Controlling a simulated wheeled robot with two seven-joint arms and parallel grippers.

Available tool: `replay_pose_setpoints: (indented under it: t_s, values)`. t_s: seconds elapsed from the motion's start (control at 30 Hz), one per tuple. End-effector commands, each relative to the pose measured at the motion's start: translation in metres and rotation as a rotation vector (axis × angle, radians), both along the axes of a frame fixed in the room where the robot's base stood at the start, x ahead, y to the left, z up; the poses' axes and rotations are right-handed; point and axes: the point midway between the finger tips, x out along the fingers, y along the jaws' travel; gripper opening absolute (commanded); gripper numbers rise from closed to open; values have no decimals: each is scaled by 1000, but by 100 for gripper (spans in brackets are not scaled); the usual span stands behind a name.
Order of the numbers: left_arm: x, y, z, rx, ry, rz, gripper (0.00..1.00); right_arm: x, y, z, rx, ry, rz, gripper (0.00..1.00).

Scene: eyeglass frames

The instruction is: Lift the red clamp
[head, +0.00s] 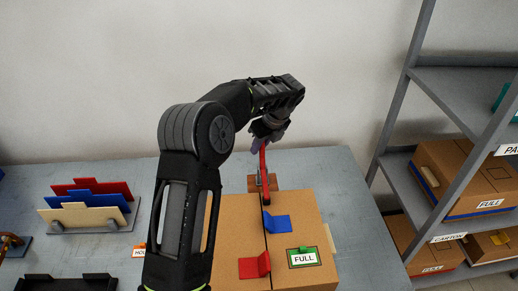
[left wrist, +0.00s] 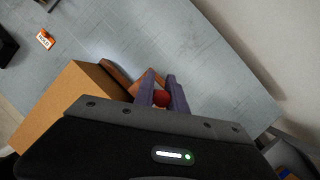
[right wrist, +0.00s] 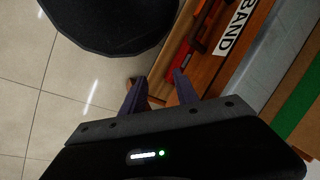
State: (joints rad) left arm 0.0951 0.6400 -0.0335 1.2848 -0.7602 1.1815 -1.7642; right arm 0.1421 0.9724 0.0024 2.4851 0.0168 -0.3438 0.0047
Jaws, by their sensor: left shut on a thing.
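The red clamp (head: 264,178) shows in the head view as a slim upright red bar at the far part of a brown carton (head: 305,215). My left gripper (head: 262,142) is above the carton, shut on the upper end of the red bar. In the left wrist view, a round red end of the clamp (left wrist: 162,99) sits between the two purple fingers. The clamp's lower end meets the carton top in the head view; I cannot tell whether it touches. My right gripper (right wrist: 158,82) shows only in its wrist view, with fingers apart and nothing seen between them.
Red (head: 255,265), blue (head: 278,224) and green-labelled (head: 303,257) pieces lie on the carton. A brown roll-like piece (head: 254,184) is behind it. A rack of coloured panels (head: 90,207) stands left on the grey table (head: 345,190). Shelves with cartons (head: 465,175) stand right.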

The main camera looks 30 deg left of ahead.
Motion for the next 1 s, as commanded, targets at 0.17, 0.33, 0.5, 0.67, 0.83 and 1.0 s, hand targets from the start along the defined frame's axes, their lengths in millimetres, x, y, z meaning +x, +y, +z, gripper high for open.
replay_pose_setpoints:
  t_s: [0.17, 0.33, 0.5, 0.67, 0.83, 1.0]
  values:
    - [-1, 0, 2, 20, -29, -1, 0, 0, 1, -5, 2, -3, 0, 36]
    - [-1, 0, 2, 20, -29, 0, 0, 0, 1, -5, 2, -3, 0, 36]
    - [-1, 0, 2, 18, -28, 0, 27, 0, 1, -5, 2, -3, 0, 36]
    - [-2, -1, 2, 17, -26, 0, 38, 0, 1, -5, 2, -2, 1, 36]
    - [-2, -1, 1, 17, -26, 0, 38, 0, 1, -5, 2, -2, 1, 36]
    - [-2, -3, 6, 17, -27, 0, 38, 0, 1, -6, 3, -3, 0, 36]
